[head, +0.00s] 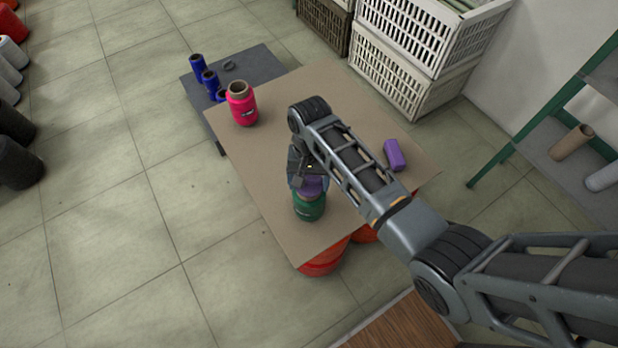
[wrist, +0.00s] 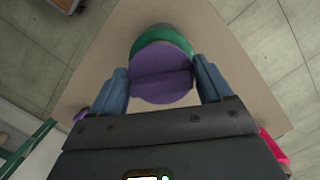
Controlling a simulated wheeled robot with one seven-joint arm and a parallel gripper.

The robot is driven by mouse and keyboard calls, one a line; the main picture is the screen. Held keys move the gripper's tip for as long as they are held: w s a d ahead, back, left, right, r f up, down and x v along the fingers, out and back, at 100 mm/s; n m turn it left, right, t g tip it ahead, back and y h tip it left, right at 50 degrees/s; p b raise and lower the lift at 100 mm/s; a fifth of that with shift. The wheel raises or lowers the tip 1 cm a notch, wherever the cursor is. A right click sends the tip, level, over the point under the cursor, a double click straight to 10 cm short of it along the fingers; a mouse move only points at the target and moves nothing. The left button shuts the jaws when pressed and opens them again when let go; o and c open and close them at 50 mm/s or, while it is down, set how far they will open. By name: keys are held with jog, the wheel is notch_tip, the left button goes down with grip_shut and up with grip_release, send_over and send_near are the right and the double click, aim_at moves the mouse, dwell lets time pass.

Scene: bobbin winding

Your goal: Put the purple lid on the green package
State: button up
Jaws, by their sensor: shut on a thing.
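The green package (head: 309,210) stands upright near the front edge of the cardboard-brown table top. My gripper (head: 309,183) is directly above it, pointing down, and is shut on the purple lid (head: 312,188). In the wrist view the purple lid (wrist: 161,80) sits between the two blue-grey fingers of my gripper (wrist: 165,88). The green package (wrist: 163,38) shows behind the lid, mostly covered by it. The lid is over the package's top; I cannot tell whether they touch.
A pink spool (head: 242,108) stands at the table's left side. A purple block-like thing (head: 394,155) lies right of my arm. Blue spools (head: 209,80) stand on a dark grey table behind. White crates (head: 420,50) are stacked at the back. The table (head: 268,205) is otherwise largely clear.

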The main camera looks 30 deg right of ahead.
jog(key=shift+f, duration=0.5)
jog(key=o, duration=0.9)
jog(key=shift+w+d+r, duration=0.1)
jog(key=shift+w+r, duration=0.05)
jog(key=shift+r, duration=1.15)
jog(key=shift+w+d+r, duration=0.15)
jog(key=shift+r, duration=1.1)
jog(key=shift+w+d+r, duration=0.1)
jog(key=shift+w+r, duration=0.05)
jog(key=shift+r, duration=1.15)
